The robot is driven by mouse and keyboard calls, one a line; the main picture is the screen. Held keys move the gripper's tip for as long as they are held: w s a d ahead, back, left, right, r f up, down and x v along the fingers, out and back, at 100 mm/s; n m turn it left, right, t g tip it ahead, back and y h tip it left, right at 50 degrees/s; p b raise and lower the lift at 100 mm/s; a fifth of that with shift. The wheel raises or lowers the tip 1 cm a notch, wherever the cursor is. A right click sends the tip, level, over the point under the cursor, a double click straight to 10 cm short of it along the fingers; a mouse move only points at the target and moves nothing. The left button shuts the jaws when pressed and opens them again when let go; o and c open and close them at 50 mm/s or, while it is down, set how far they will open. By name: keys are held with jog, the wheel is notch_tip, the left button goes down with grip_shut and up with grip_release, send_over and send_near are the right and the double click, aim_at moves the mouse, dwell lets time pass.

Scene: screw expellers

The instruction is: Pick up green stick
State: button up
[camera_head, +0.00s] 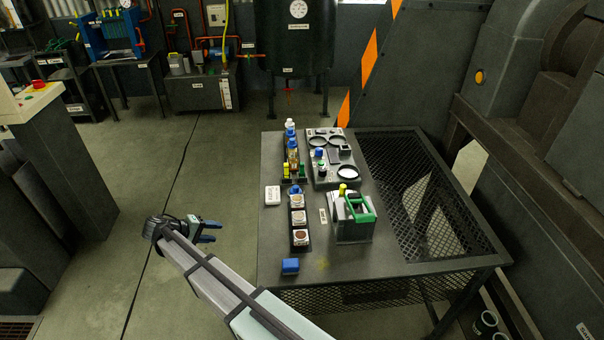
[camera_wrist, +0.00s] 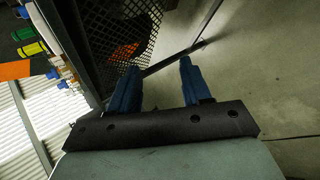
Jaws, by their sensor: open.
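A small upright green stick-like piece (camera_head: 301,170) stands beside a yellow one (camera_head: 286,171) in a holder near the table's left side. My gripper (camera_head: 213,232) is open and empty, with blue fingers. It is left of the table, over the floor, well apart from the green pieces. In the wrist view the gap between the fingers (camera_wrist: 158,72) holds nothing.
The table (camera_head: 385,262) has a mesh section (camera_head: 405,170) at right. A grey box with a green handle (camera_head: 372,215), a blue block (camera_head: 290,266), a row of sample cups (camera_head: 300,237) and a grey tray (camera_head: 349,184) stand on it. Floor at left is free.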

jog(key=w+r+n, duration=0.1)
jog(key=w+r, duration=0.5)
jog(key=r, duration=0.2)
notch_tip(320, 180, up, 20)
jog(key=f+n+g+y, duration=0.1)
jog(key=n+g+y, duration=0.5)
jog(key=n+y, duration=0.35)
send_over(302, 163)
jog(key=shift+h, duration=0.45)
jog(key=f, duration=0.7)
jog(key=shift+w+f, duration=0.2)
jog(key=shift+f, duration=0.15)
jog(key=shift+s+f, duration=0.2)
jog(key=shift+f, duration=2.45)
grip_shut()
